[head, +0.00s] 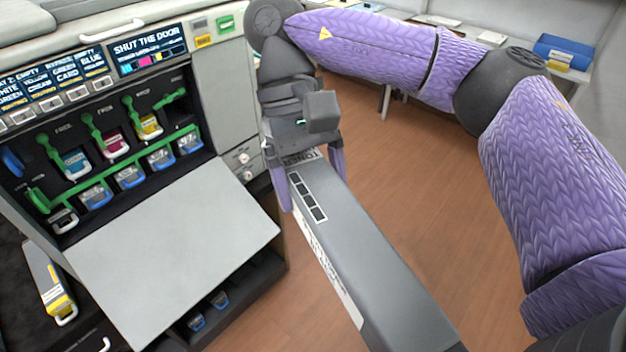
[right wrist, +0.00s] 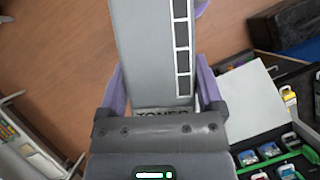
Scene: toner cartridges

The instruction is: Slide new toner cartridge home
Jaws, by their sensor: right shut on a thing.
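A long grey toner cartridge (head: 375,265) with a row of dark squares and a white label hangs over the floor, to the right of the printer. My right gripper (head: 312,190) is shut across one end of it, a purple finger on each side. In the right wrist view the cartridge (right wrist: 150,50) runs away between the fingers (right wrist: 160,88), with "TONER" lettering near the palm. The printer (head: 225,95) stands at the left with its front open, showing an upper row with cyan, magenta and yellow cartridges and a lower row of blue-handled ones. My left gripper is not in view.
The printer's pale flat door (head: 170,250) is folded down in front of the bays. A yellow-ended cartridge (head: 52,290) lies at the lower left. Green levers (head: 130,165) run along the bays. A blue box (head: 565,52) sits at the back right. The wooden floor is open.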

